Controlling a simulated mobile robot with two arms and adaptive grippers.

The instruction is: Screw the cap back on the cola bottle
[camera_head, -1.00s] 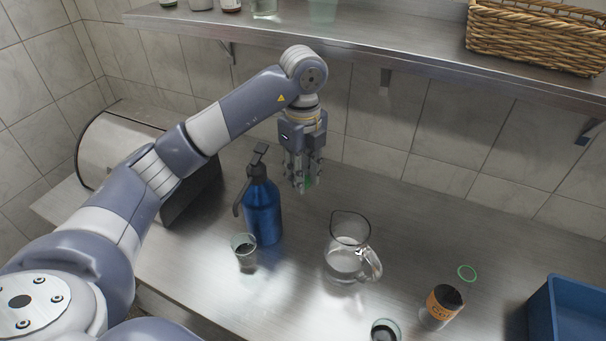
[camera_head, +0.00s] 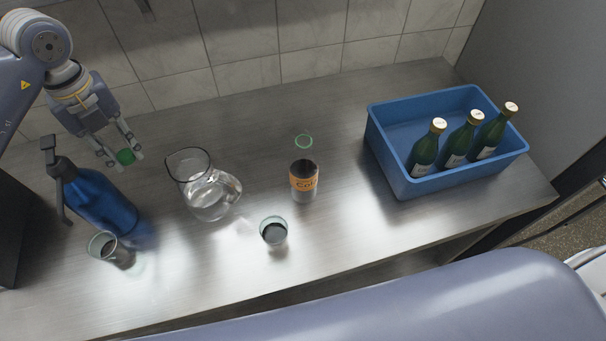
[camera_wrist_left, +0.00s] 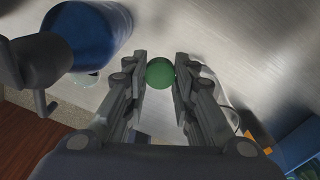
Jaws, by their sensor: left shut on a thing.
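My left gripper (camera_head: 122,157) is shut on a small round green cap (camera_head: 124,157), held above the counter at the left, behind the blue spray bottle. The cap also shows between the fingertips in the left wrist view (camera_wrist_left: 160,72). The cola bottle (camera_head: 303,181), with an orange label and dark contents, stands upright mid-counter, well right of the gripper. A thin green ring (camera_head: 303,141) shows just above it, in line with the bottle; I cannot tell clearly whether it is the bottle's rim. My right gripper is not in view.
A glass jug (camera_head: 207,193) stands between gripper and cola bottle. A blue spray bottle (camera_head: 98,203) and another glass (camera_head: 104,246) are at left. A blue crate (camera_head: 375,141) with green bottles (camera_head: 458,143) is at right.

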